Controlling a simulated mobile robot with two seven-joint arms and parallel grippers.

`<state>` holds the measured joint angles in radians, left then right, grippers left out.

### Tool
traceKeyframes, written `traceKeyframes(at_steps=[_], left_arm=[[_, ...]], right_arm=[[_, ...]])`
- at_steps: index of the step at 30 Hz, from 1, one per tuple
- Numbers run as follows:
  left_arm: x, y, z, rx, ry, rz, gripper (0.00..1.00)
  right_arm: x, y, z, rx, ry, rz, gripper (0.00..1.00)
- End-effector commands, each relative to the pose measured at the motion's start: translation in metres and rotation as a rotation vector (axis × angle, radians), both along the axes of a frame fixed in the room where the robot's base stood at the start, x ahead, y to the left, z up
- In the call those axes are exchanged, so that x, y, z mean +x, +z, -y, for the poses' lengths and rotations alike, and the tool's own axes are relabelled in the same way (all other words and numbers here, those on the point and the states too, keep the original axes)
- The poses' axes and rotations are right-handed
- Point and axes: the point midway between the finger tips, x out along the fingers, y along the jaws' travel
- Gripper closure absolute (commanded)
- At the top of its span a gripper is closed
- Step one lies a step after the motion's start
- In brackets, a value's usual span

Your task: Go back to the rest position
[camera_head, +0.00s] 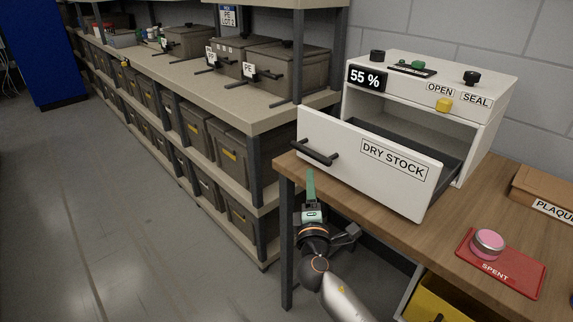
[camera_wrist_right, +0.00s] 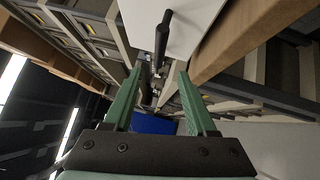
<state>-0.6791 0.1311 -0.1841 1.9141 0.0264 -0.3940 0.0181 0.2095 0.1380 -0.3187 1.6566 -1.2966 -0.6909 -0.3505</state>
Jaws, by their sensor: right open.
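My right gripper (camera_head: 310,186) is in front of the wooden bench, below the black handle of the open drawer. In the right wrist view its two green fingers (camera_wrist_right: 160,75) stand apart with nothing between them. The drawer (camera_head: 370,165), labelled DRY STOCK, is pulled out of the white cabinet (camera_head: 425,85). Its black handle (camera_head: 318,152) shows just above the fingertips, and the handle also appears ahead in the right wrist view (camera_wrist_right: 162,38). The gripper appears clear of the handle. My left gripper is not in view.
The wooden bench (camera_head: 400,226) edge and leg are close to my right arm. A red SPENT tray (camera_head: 530,282) holds a pink-topped tin (camera_head: 488,243). A yellow bin (camera_head: 440,300) sits below the bench. Shelves (camera_head: 250,118) with grey bins line the left; the floor (camera_head: 110,200) there is clear.

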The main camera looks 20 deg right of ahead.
Motion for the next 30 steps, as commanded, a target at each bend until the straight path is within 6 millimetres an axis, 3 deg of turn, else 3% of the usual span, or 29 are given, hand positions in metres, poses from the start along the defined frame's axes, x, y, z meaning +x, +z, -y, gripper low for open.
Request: traceKeyframes(at_steps=[5,8,11,15,18,21,24,27,30], left_arm=[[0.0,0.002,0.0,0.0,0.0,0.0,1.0],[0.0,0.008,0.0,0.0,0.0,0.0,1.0],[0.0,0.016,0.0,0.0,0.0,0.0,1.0],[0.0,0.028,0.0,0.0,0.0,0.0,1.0],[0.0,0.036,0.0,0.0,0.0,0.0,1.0],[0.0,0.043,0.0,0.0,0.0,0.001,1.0],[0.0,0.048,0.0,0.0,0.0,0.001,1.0],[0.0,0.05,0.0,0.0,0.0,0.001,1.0],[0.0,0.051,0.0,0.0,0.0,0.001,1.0]], right_arm=[[-0.004,-0.012,-0.001,0.038,0.013,-0.023,0.43],[-0.02,-0.047,-0.005,0.161,0.05,-0.094,0.43],[-0.053,-0.102,-0.014,0.389,0.094,-0.206,0.43],[-0.122,-0.174,-0.034,0.785,0.115,-0.36,0.43],[-0.177,-0.208,-0.05,1.072,0.089,-0.443,0.43],[-0.228,-0.228,-0.064,1.331,0.032,-0.494,0.43],[-0.267,-0.237,-0.073,1.533,-0.029,-0.516,0.43],[-0.291,-0.24,-0.079,1.665,-0.08,-0.522,0.43],[-0.303,-0.241,-0.081,1.732,-0.107,-0.522,0.43]])
